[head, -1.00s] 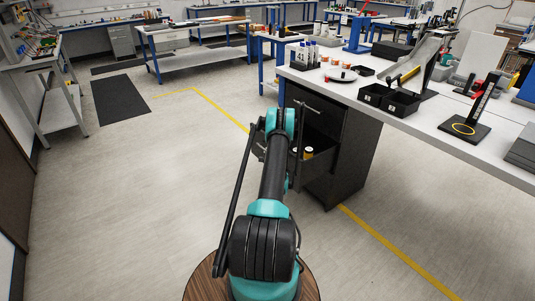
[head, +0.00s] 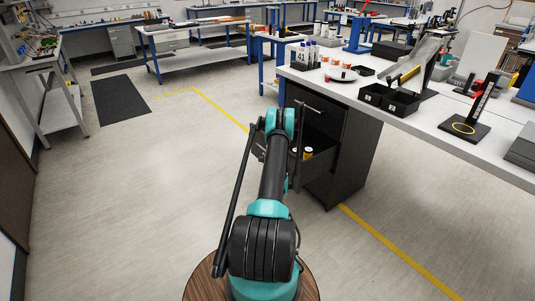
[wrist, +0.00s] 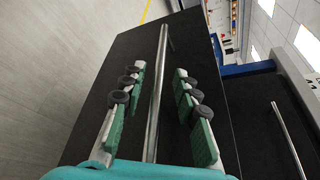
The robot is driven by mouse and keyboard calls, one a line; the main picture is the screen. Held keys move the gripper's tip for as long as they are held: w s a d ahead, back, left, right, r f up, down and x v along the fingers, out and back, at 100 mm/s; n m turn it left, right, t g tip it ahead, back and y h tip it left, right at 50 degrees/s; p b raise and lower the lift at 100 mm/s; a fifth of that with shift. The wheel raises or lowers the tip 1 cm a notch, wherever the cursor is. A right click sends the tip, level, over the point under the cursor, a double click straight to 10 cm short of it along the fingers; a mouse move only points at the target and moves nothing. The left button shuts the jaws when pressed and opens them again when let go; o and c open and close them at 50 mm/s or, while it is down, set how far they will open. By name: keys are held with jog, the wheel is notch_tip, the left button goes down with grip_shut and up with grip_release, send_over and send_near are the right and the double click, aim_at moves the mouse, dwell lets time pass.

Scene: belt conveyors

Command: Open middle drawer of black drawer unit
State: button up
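The black drawer unit (head: 357,160) stands under the right-hand workbench in the head view. The drawer below its top one, apparently the middle drawer (head: 322,163), stands pulled out, with small yellow-and-white items inside. In the wrist view its black front (wrist: 185,45) fills the middle, with a long metal bar handle (wrist: 157,95) across it. My gripper (wrist: 158,88) is open, its green finger pads on either side of the handle with visible gaps to both. In the head view my arm hides the gripper and part of the drawer.
The top drawer's front (wrist: 265,115) is set back, with its own bar handle (wrist: 290,140). The white workbench top (head: 420,125) above holds black bins (head: 390,99) and tools. The floor (head: 150,200) to the left is clear.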

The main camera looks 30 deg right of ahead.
notch_tip(320, 180, up, 10)
jog(key=shift+f, duration=0.2)
jog(key=shift+r, duration=0.2)
dwell(0.5)
